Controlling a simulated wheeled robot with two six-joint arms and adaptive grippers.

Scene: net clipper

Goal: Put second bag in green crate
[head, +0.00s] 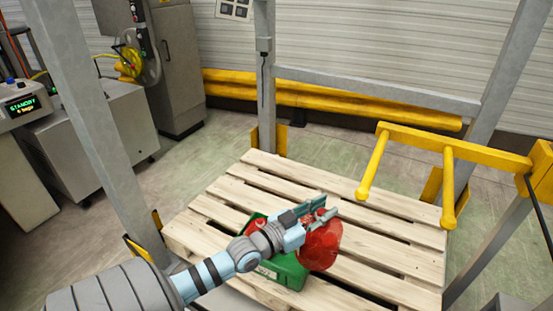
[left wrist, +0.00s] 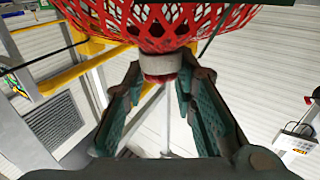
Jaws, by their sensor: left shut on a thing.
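A red net bag (head: 320,246) hangs from my left gripper (head: 318,211) at the right side of the green crate (head: 290,272). In the left wrist view, the fingers of my left gripper (left wrist: 163,72) are closed around the pale neck of the bag, and its red mesh (left wrist: 160,22) fills the top. The crate stands on the wooden pallet, partly hidden by my left arm and the bag. Another red thing (head: 256,224) shows inside the crate at its left end. My right gripper is in neither view.
The slatted wooden pallet (head: 390,236) has free room behind and right of the crate. Grey posts (head: 265,90) and a yellow two-pronged bar (head: 455,150) stand around it. A machine with a display (head: 22,107) is at the left.

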